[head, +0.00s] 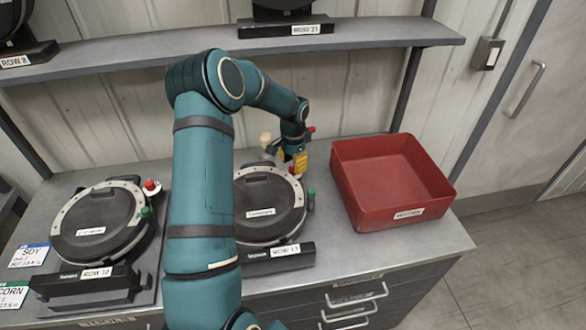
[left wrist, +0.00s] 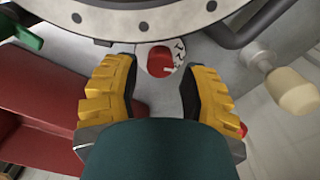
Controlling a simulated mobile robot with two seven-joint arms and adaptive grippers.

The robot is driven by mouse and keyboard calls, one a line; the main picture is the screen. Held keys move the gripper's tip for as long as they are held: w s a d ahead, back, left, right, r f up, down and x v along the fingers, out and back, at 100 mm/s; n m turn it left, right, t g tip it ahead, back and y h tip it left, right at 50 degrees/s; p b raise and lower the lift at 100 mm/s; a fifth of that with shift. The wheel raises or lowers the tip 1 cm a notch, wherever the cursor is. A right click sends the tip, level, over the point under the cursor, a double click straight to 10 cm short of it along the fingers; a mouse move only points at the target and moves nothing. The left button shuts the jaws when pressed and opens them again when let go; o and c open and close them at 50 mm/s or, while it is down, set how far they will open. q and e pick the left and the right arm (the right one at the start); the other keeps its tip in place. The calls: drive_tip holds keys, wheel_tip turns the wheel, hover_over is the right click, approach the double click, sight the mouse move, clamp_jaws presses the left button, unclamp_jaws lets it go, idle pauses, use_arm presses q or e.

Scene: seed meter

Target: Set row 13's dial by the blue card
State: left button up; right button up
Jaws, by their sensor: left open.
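The row 13 seed meter (head: 270,212) sits on the bench behind its "ROW 13" label (head: 285,250). Its dial, a red knob on a white marked scale (left wrist: 161,60), shows in the left wrist view at the meter's rim. My left gripper (head: 297,160) is at the meter's far right edge. In the left wrist view my left gripper (left wrist: 158,72) is open, with its yellow fingers on either side of the dial and a gap to each. The blue-headed SOY card (head: 30,255) lies at the far left; its small print is unclear. My right gripper is out of view.
The row 10 meter (head: 100,222) stands left, with a green-headed CORN card (head: 12,296) near it. A red bin (head: 392,180) is close on the right. A cream-knobbed handle (left wrist: 293,92) sticks out beside the gripper. A shelf (head: 370,35) runs above.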

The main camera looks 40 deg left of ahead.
use_arm(q)
drive_tip(key=shift+f, duration=1.3)
drive_tip(key=shift+o, duration=0.3)
clamp_jaws()
drive_tip(key=shift+f+n+b, duration=0.1)
drive_tip(key=shift+n+b, duration=0.4)
drive_tip(key=shift+n, duration=0.1)
drive_tip(key=shift+c, duration=0.3)
unclamp_jaws()
drive_tip(key=shift+r, duration=0.2)
